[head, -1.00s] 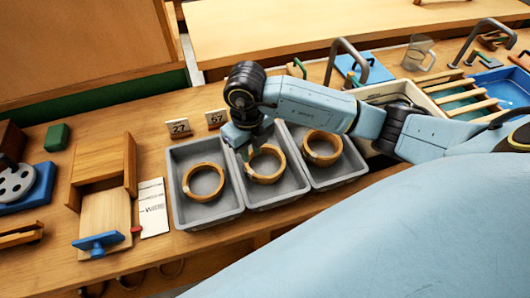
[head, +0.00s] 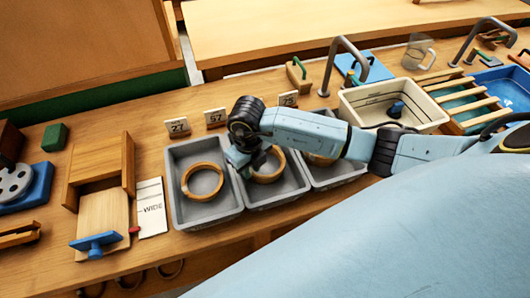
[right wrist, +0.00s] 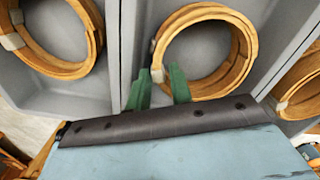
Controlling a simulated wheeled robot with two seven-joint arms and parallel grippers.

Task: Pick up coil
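Three tan ring-shaped bark coils lie in three grey trays side by side. The left coil (head: 187,190) lies in the left tray (head: 206,213). The middle coil (head: 283,169) lies in the middle tray (head: 282,195); in the right wrist view (right wrist: 237,65) it shows a pale band on its left side. The right coil (head: 318,160) is mostly hidden by my right arm. My right gripper (head: 245,170) is over the left part of the middle tray. My left gripper is out of view.
Small number cards (head: 215,118) stand behind the trays. A wooden box (head: 100,175) and a white card marked WIDE (head: 151,208) are to the left. A cream basin (head: 430,112) and wooden slats (head: 465,98) are at the right, behind my arm.

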